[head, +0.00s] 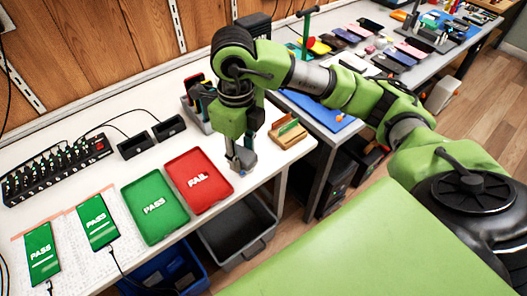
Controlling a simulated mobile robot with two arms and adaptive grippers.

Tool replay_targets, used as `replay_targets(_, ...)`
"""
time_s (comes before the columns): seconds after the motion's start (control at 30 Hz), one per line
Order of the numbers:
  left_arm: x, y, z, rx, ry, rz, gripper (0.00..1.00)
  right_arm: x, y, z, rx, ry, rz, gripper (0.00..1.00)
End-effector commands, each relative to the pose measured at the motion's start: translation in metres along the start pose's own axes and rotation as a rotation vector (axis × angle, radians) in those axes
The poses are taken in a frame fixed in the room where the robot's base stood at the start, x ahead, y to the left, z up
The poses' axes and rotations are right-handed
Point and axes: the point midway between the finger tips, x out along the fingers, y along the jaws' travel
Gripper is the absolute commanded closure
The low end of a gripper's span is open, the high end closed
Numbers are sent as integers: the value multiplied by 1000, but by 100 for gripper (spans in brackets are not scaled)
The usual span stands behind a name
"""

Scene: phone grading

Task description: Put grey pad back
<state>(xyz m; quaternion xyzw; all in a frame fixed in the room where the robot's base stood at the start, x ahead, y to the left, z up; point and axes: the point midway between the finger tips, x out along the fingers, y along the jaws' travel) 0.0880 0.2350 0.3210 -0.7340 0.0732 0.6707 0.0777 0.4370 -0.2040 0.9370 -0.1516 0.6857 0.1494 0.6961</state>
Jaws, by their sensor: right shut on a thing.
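My right gripper (241,163) points down over the white bench, just right of the red FAIL tray (197,181). It is shut on a small grey thing, which looks like the grey pad; the fingers hide most of it, and I cannot tell whether it touches the bench. A small wooden holder (290,136) with a green part stands to the right of the gripper. My left gripper is not in view.
The green PASS tray (154,207) lies left of the red tray. Two phones (97,222) reading PASS lie further left. Grey (240,232) and blue bins sit below the bench edge.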

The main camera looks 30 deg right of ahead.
Motion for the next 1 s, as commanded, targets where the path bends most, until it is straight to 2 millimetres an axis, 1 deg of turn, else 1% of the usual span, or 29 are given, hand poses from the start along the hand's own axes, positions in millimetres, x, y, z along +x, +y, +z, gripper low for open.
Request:
replay_targets(0.03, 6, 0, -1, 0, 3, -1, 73, 7, -1, 1, 110, 2, 3, 87)
replay_targets(0.1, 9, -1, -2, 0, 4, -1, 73, 11, -4, 3, 265, 4, 2, 87)
replay_targets(0.2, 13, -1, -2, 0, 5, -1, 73, 17, -6, 4, 453, 9, 3, 87)
replay_targets(0.3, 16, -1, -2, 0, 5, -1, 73, 20, -8, 5, 598, 11, 3, 87)
replay_targets(0.4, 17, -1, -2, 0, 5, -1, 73, 22, -10, 6, 691, 13, 2, 87)
replay_targets(0.47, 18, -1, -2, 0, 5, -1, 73, 23, -11, 6, 724, 14, 2, 87)
replay_targets(0.57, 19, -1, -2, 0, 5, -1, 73, 28, -20, 8, 750, 17, 3, 87)
replay_targets(0.67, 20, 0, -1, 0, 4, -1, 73, 38, -40, 11, 755, 20, 3, 87)
replay_targets(0.73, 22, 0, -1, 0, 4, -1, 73, 47, -57, 14, 754, 20, 3, 87)
replay_targets(0.87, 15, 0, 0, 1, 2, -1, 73, 58, -90, 20, 753, 19, 2, 87)
replay_targets(0.9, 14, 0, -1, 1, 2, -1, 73, 62, -100, 22, 753, 18, 1, 87)
replay_targets(1.0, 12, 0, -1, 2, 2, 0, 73, 83, -115, 24, 750, 20, 1, 87)
